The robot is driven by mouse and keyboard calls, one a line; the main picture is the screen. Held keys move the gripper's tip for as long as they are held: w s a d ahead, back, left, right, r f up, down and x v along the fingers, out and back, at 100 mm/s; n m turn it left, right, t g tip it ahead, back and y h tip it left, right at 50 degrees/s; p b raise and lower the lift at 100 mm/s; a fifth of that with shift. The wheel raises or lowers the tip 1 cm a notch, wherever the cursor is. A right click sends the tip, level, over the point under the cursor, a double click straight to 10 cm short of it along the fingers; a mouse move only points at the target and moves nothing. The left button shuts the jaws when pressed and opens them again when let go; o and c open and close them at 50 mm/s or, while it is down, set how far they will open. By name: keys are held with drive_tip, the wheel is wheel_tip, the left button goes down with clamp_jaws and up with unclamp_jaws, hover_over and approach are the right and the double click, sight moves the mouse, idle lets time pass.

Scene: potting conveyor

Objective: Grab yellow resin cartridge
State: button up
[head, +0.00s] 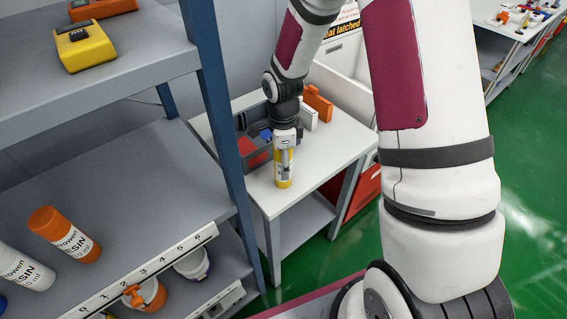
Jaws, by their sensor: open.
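The yellow resin cartridge (283,183) stands upright on the small white table, near its front left part. My gripper (284,172) points down over it and hides most of its upper part. The fingers are open and overlap the cartridge in this view. I cannot tell whether they touch it.
A grey bin (257,157) with red and blue items is left of the gripper. A white block (308,118) and an orange block (319,103) stand behind. The blue shelf post (226,120) is close on the left.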

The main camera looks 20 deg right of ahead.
drive_tip(key=shift+f, duration=0.25)
drive_tip(key=c, duration=1.5)
clamp_jaws()
drive_tip(key=shift+r, duration=0.15)
